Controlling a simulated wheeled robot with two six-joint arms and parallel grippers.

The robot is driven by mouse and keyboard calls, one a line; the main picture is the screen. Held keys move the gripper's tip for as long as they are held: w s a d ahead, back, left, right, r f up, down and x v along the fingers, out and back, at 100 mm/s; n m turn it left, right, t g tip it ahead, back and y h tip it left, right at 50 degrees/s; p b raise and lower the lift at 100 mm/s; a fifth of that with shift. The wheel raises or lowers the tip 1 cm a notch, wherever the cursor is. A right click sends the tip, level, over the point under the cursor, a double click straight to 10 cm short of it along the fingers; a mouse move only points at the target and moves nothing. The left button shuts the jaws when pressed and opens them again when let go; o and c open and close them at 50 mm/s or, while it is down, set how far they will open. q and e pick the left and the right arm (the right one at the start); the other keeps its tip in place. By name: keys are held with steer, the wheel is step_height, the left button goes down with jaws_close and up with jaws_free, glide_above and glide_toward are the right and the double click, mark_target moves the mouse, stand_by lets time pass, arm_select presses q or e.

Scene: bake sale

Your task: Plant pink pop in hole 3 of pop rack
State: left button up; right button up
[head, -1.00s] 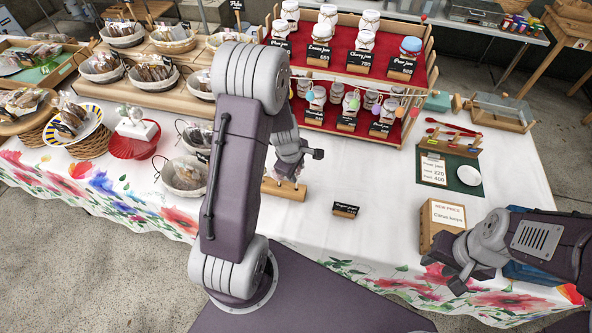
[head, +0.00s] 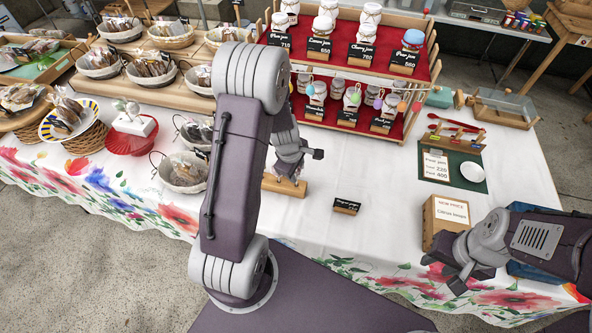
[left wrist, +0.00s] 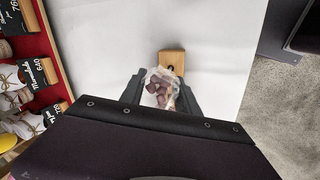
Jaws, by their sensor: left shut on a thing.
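My left gripper (head: 290,168) is over the near middle of the table, largely hidden by my own arm in the head view. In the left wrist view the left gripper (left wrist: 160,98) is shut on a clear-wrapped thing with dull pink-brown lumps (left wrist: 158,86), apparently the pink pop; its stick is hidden. The pop rack, a light wooden block (head: 284,187), lies just below the gripper. One end of the rack (left wrist: 172,60) with a dark spot shows beyond the fingertips. Its hole numbers cannot be read. My right gripper (head: 446,275) appears open and empty near the front right edge.
A small black sign (head: 346,207) stands right of the rack. A cardboard box (head: 443,214) with a price label is close to my right gripper. A red-lined jam shelf (head: 345,75) stands behind. White cloth between is clear.

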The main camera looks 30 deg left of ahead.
arm_select(q)
steer(key=shift+f+b, duration=0.6)
steer(key=shift+f, duration=0.15)
steer(key=o, duration=0.8)
steer(key=p+v, duration=0.4)
steer(key=v, duration=0.4)
steer(key=shift+r+p, duration=0.3)
steer(key=shift+p, duration=0.05)
steer(key=shift+s+r, duration=0.15)
steer(key=shift+r, duration=0.15)
